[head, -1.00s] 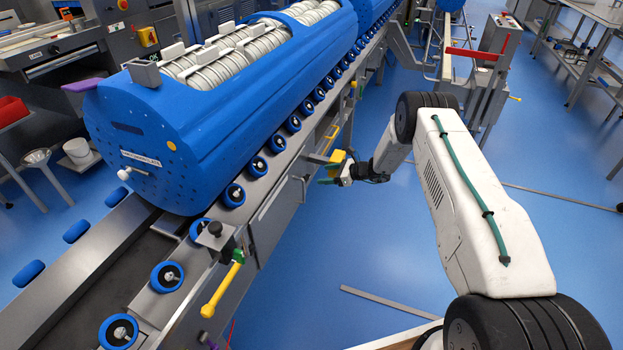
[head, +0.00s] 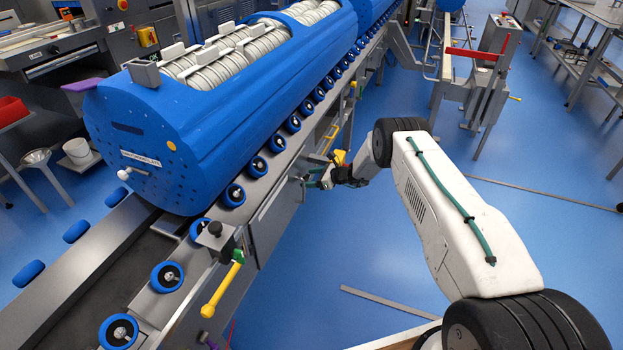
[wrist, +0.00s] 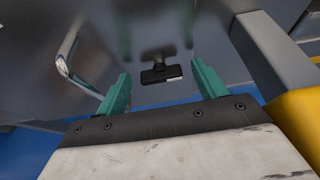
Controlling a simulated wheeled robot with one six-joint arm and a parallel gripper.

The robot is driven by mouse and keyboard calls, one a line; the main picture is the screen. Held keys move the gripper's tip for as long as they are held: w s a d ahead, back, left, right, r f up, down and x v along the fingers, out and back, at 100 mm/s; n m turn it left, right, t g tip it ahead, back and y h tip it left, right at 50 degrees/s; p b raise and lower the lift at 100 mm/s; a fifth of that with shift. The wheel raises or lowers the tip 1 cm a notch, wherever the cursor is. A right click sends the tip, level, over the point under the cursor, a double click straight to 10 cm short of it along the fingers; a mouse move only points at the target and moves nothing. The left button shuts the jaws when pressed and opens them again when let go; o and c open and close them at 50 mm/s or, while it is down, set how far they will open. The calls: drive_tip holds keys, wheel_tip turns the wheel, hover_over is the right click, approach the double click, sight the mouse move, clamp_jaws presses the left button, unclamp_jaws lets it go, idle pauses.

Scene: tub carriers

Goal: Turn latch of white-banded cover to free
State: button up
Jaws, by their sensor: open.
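The latch is a small black T-shaped handle (wrist: 160,75) on a grey metal cover (wrist: 120,40) in the wrist view. A small white mark shows on the handle's lower right edge. My gripper (wrist: 160,71) has two green fingers, open, one to each side of the handle in the picture. Nothing is between the fingers in their grip, and I cannot tell how far ahead the handle is. In the head view my gripper (head: 314,178) is beside the side panels of the conveyor, where the latch is too small to make out. The white band is not clearly visible.
A bent metal handle (wrist: 67,58) stands out at the left in the wrist view. A grey block and a yellow part (wrist: 298,115) are close on the right. In the head view a blue tub (head: 190,130) rides on the roller conveyor.

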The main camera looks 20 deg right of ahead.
drive_tip(key=c, duration=1)
drive_tip(key=shift+o, duration=0.2)
drive_tip(key=shift+s, duration=0.1)
drive_tip(key=n+t, duration=0.1)
drive_tip(key=n+t+h, duration=0.1)
drive_tip(key=n, duration=0.1)
drive_tip(key=shift+s+a, duration=0.15)
drive_tip(key=n+t, duration=0.1)
drive_tip(key=n, duration=0.2)
drive_tip(key=shift+s+a+f+t+h, duration=0.1)
drive_tip(key=shift+s+f+t+h, duration=0.1)
drive_tip(key=shift+t+h, duration=0.15)
drive_tip(key=shift+s+a+f+n+t, duration=0.15)
drive_tip(key=shift+n+t, duration=0.45)
drive_tip(key=shift+n, duration=0.65)
drive_tip(key=shift+w+d+f+n+t, duration=0.1)
drive_tip(key=shift+f+n+t, duration=0.1)
drive_tip(key=shift+n+t, duration=0.75)
drive_tip(key=shift+s+a+f+n+t, duration=0.15)
drive_tip(key=shift+n+t, duration=0.15)
drive_tip(key=shift+n, duration=1.2)
